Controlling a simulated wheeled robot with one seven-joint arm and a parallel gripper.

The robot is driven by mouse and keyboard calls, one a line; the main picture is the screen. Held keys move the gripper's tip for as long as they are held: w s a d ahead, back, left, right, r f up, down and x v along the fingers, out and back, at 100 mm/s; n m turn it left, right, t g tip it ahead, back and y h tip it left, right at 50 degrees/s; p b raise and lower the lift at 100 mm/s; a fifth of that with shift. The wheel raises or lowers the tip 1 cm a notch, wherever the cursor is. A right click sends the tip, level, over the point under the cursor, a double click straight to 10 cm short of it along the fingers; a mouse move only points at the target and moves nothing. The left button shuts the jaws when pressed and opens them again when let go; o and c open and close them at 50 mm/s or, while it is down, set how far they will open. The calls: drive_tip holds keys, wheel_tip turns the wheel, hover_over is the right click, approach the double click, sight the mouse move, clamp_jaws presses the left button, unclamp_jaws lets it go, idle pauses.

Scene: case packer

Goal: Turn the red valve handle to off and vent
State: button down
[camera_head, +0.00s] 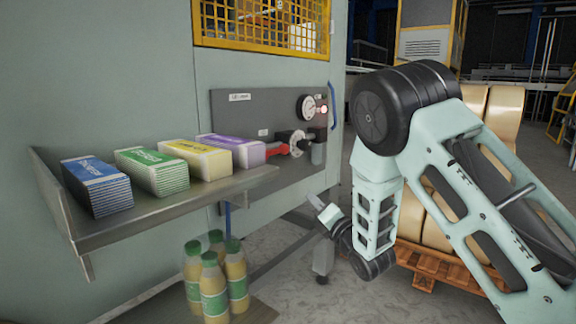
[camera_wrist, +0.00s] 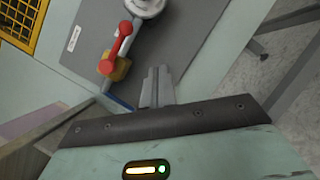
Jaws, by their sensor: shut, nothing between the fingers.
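The red valve handle (camera_head: 277,151) sits on the grey panel (camera_head: 240,110) of the machine, beside a round silver valve body (camera_head: 297,143). In the wrist view the red handle (camera_wrist: 117,46) shows at upper left, with a yellow part (camera_wrist: 118,70) by its lower end and the valve body (camera_wrist: 143,6) at the top edge. My gripper (camera_head: 318,201) is below and to the right of the handle in the head view, apart from it. In the wrist view its fingers (camera_wrist: 156,82) are together and empty, right of the handle.
A metal shelf (camera_head: 175,212) left of the valve holds several coloured boxes. Bottles (camera_head: 213,285) stand on a lower shelf. A pallet (camera_head: 430,264) with large rolls stands behind my arm.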

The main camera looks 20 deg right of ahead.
sight(274, 152)
drive_tip(key=w+a+r+n+y+b, duration=0.1)
drive_tip(key=w+a+r+n, duration=0.1)
drive_tip(key=w+r, duration=0.2)
drive_tip(key=w+a+r+n+t+y, duration=0.1)
drive_tip(key=w+a+r+n+y, duration=0.1)
drive_tip(key=w+r, duration=0.2)
drive_tip(key=shift+w+a+n+b, duration=0.35)
drive_tip(key=shift+w+n, duration=0.05)
drive_tip(key=shift+w, duration=0.4)
drive_tip(key=shift+w, duration=0.1)
drive_tip(key=shift+n+y+b, duration=0.3)
drive_tip(key=shift+n+b, duration=0.1)
drive_tip(key=shift+b, duration=0.1)
